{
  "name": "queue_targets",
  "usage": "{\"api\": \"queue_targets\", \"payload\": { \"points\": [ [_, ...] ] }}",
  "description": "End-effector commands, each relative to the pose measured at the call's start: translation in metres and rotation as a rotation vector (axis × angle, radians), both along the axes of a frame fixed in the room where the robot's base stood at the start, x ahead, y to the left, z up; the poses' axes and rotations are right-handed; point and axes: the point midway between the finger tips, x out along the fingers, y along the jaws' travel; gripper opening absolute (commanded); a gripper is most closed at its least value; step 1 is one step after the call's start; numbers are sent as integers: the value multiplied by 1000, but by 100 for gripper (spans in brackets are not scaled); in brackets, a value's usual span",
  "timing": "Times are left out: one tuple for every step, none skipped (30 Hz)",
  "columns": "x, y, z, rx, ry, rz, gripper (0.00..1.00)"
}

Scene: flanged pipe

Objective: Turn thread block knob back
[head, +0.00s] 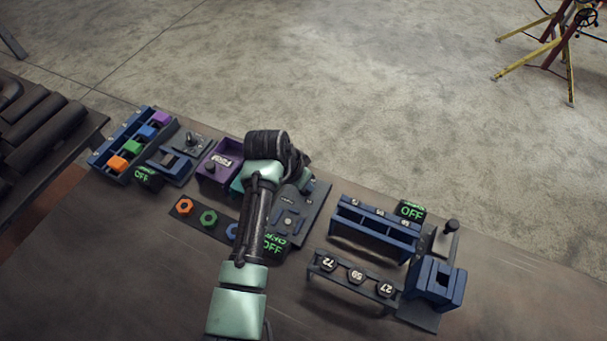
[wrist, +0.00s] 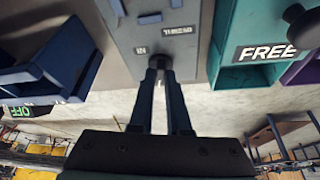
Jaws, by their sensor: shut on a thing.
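The thread block (wrist: 135,25) is a grey plate with the words THREAD and IN on it. In the wrist view its dark round knob (wrist: 158,60) sits at the plate's edge. My gripper (wrist: 160,74) is shut on this knob, one finger on each side. In the head view the grey plate (head: 309,212) shows to the right of my arm. The knob and my fingertips are hidden there behind my wrist.
Left of my arm stand a purple box (head: 213,172), a row of coloured nuts (head: 208,217) and a blue rack (head: 122,143) with coloured blocks. To the right are a blue rack (head: 375,228), a numbered rack (head: 357,275) and a blue block (head: 436,283). The front bench surface is clear.

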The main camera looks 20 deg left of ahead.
Motion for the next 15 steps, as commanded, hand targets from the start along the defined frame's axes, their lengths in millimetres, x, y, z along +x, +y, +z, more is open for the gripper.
{"api": "queue_targets", "payload": {
  "points": [
    [0,-2,4,-2,1,32,0],
    [0,-2,4,-2,1,51,0],
    [0,-2,4,-1,0,79,0],
    [0,-2,4,-2,1,99,0],
    [0,-2,3,0,0,116,0],
    [0,-3,3,-1,-1,139,0],
    [0,-2,3,0,0,156,0],
    [0,-2,3,-1,0,172,0],
    [0,-2,3,0,0,189,0],
    [0,-2,2,0,0,201,0],
    [0,-2,2,1,-1,212,0],
    [0,-2,2,0,-1,227,0],
    [0,-2,2,-1,-2,236,0],
    [0,-2,2,-1,-2,243,0],
    [0,-2,1,0,-1,252,0]
  ]
}}
